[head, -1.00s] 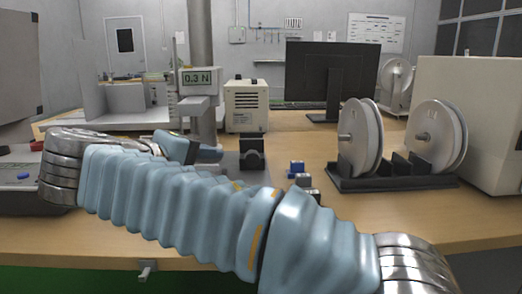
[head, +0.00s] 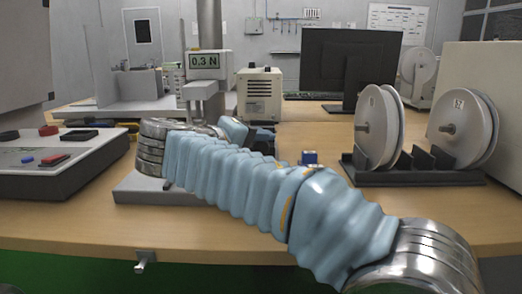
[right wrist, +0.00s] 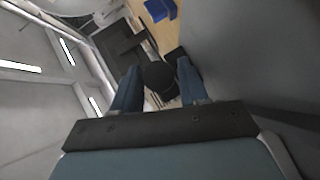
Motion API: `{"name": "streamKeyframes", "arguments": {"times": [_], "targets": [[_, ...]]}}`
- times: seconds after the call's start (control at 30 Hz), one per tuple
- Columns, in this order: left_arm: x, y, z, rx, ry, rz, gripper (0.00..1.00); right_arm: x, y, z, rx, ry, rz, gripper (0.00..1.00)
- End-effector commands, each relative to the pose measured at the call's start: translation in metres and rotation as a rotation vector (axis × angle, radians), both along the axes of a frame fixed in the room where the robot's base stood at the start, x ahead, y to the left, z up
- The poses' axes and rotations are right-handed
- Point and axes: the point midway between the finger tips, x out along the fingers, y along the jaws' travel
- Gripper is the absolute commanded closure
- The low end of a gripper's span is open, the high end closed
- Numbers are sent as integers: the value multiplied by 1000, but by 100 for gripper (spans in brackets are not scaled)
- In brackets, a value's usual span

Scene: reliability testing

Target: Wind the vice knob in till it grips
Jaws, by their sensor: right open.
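The vice (head: 264,140) is a dark block on the bench by the force-test stand, mostly hidden behind my right arm in the head view. My right gripper (head: 236,131) is beside it, on its left, with one blue finger showing. In the right wrist view, a dark round knob (right wrist: 160,76) lies between the two blue fingers of the right gripper (right wrist: 158,82). The fingers are open, one on each side of it. I cannot tell whether either finger touches it. My left gripper is not in view.
The stand's readout (head: 206,61) shows 0.3 N. A control box (head: 55,165) with buttons is at left. A small blue block (head: 309,157) sits just beyond my arm. Spools on a dark rack (head: 410,174) are at right. The front bench strip is clear.

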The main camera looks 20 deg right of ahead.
Motion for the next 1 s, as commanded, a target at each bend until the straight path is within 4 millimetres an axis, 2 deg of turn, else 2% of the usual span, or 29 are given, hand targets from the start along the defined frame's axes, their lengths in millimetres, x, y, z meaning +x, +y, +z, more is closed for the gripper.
{"name": "streamKeyframes", "arguments": {"times": [0.1,0.37,0.43,0.63,1.0], "targets": [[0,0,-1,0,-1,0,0,4,-7,-2,0,0,0,57],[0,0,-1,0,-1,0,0,6,-8,-3,-1,1,0,57],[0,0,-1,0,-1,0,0,5,-8,-3,-1,1,0,63],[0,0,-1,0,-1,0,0,5,-8,-3,0,1,1,93],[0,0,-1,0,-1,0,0,5,-7,-2,61,-17,2,94]]}}
